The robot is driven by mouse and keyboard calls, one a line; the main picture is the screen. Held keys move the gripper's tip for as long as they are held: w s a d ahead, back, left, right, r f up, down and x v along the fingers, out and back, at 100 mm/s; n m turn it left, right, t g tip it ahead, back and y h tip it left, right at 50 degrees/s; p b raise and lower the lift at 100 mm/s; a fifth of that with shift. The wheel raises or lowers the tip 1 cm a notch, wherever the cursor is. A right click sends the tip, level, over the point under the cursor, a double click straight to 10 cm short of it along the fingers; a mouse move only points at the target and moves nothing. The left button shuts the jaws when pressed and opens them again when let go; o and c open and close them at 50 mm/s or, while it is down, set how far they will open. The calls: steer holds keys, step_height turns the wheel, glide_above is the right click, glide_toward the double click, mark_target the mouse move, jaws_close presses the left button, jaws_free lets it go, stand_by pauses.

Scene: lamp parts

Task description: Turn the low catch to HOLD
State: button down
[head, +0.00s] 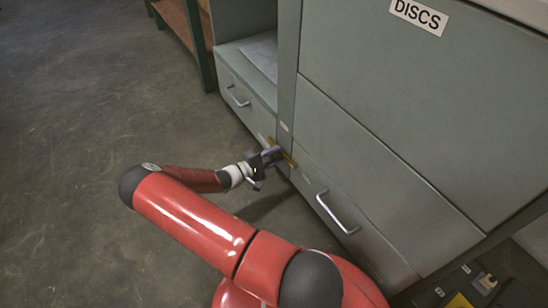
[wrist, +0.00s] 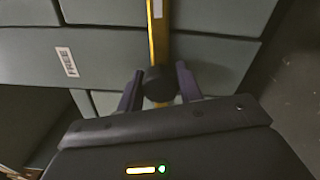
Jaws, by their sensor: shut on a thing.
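The low catch is a yellow bar (wrist: 159,35) with a dark round knob (wrist: 159,85), seen close up in the wrist view. The bar runs up the picture from the knob. In the head view a small part of the yellow bar (head: 290,160) shows at the cabinet front, partly hidden by my gripper (head: 272,156). In the wrist view the fingers of my gripper (wrist: 159,78) stand on either side of the knob, shut on it. A FREE label (wrist: 67,62) is on the panel left of the bar. I cannot read a HOLD label.
The grey-green cabinet has a DISCS label (head: 418,16) on its upper panel. A drawer handle (head: 337,212) sticks out right of my gripper, and another (head: 238,96) is on the drawer to the upper left. The concrete floor (head: 90,90) at left is clear.

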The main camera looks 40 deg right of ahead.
steer(key=shift+m, duration=0.5)
steer(key=c, duration=0.9)
jaws_free()
steer(key=shift+c, duration=0.2)
steer(key=a, duration=0.8)
steer(key=shift+w, duration=0.2)
steer(key=shift+d, duration=0.1)
